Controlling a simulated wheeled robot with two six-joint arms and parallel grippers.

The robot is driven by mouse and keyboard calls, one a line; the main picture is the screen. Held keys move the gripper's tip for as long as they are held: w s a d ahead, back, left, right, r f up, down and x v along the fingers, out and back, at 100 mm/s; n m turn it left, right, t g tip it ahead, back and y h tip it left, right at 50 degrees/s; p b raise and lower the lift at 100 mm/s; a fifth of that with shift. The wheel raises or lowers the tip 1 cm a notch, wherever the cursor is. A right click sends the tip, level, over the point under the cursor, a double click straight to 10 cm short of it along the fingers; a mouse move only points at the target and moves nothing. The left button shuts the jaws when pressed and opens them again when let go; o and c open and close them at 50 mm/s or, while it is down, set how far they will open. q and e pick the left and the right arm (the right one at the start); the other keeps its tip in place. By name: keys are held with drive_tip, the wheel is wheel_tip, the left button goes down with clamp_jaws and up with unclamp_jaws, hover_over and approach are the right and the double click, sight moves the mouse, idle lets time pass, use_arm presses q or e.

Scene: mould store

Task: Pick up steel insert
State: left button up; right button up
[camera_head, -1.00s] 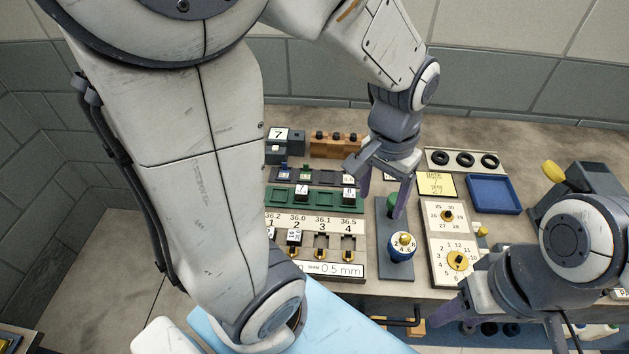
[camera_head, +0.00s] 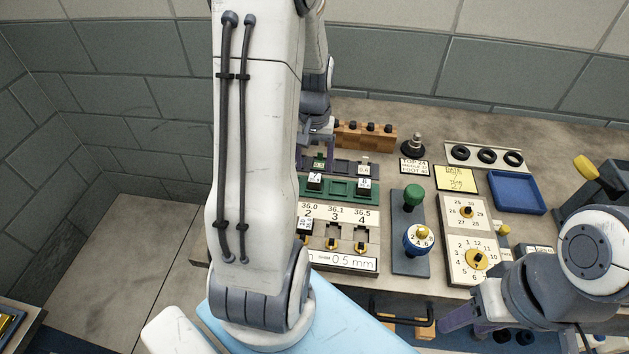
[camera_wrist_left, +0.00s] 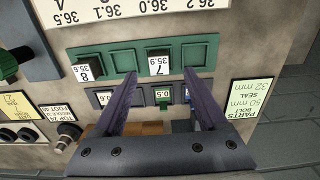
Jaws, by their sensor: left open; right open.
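The green tray (camera_head: 340,189) holds two steel-looking blocks with white number tags: block 7 (camera_head: 315,182) and block 8 (camera_head: 364,187). In the left wrist view, block 7 (camera_wrist_left: 158,63) sits just beyond and between my left gripper's fingertips (camera_wrist_left: 160,77); block 8 (camera_wrist_left: 90,67) is to their left. The left gripper is open and empty above the trays, mostly hidden behind my arm in the head view. Another tagged block (camera_head: 305,225) stands in the numbered rack (camera_head: 340,217). Which block is the steel insert I cannot tell. My right gripper (camera_head: 460,320) is open at the front edge.
A dark tray (camera_wrist_left: 130,97) with small coloured pieces lies beside the green tray, under my left fingers. A blue tray (camera_head: 517,192) and a dial board (camera_head: 470,240) lie further right.

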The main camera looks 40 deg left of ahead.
sight(315, 177)
use_arm(q)
wheel_tip(315, 177, down, 5)
drive_tip(key=shift+w+p, duration=0.15)
drive_tip(key=shift+p, duration=0.2)
clamp_jaws()
